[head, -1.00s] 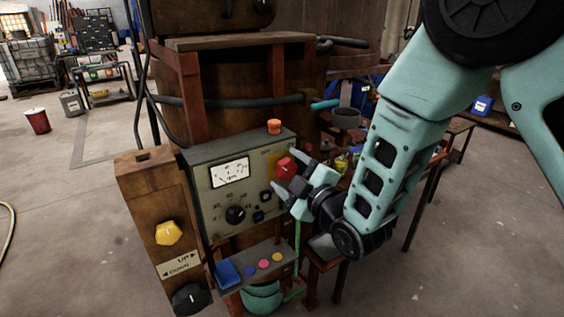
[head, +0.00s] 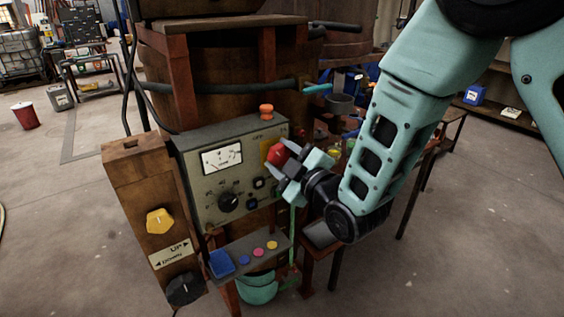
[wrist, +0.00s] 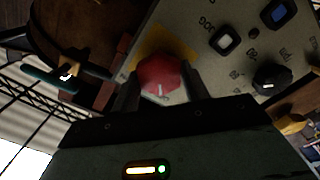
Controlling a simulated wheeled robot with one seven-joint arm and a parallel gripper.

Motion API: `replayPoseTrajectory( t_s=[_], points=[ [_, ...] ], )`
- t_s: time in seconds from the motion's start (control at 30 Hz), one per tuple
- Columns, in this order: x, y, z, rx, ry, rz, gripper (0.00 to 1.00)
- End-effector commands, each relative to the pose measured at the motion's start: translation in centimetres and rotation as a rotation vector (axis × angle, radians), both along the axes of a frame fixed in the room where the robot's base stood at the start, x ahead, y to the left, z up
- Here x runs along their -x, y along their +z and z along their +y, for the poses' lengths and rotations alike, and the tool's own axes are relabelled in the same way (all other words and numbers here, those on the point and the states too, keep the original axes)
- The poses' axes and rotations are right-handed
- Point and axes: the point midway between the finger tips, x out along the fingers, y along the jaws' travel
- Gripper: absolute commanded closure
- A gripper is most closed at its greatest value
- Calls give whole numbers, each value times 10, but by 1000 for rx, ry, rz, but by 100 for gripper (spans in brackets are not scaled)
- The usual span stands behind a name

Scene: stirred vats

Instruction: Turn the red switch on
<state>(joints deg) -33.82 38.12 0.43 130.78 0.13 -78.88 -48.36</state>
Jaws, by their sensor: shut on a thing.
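The red switch (head: 278,154) is a faceted red knob on a yellow plate at the right of the grey control panel (head: 203,190). The word OFF shows above it on the panel. In the wrist view the red switch (wrist: 160,77) sits between the two fingers, with a white mark on its face. My gripper (head: 284,163) is at the panel, shut on the red switch; it also shows in the wrist view (wrist: 160,88). In the head view the fingers hide part of the switch.
A shelf (head: 250,245) with a blue box and coloured buttons juts out below. A wooden post (head: 150,190) with a yellow knob (head: 159,221) stands left.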

Motion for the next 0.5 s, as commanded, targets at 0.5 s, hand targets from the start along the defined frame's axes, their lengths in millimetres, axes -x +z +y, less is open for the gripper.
replayPoseTrajectory(
  t_s=[0.5],
  points=[
    [-1,-5,-2,-377,0,251,78]
  ],
)
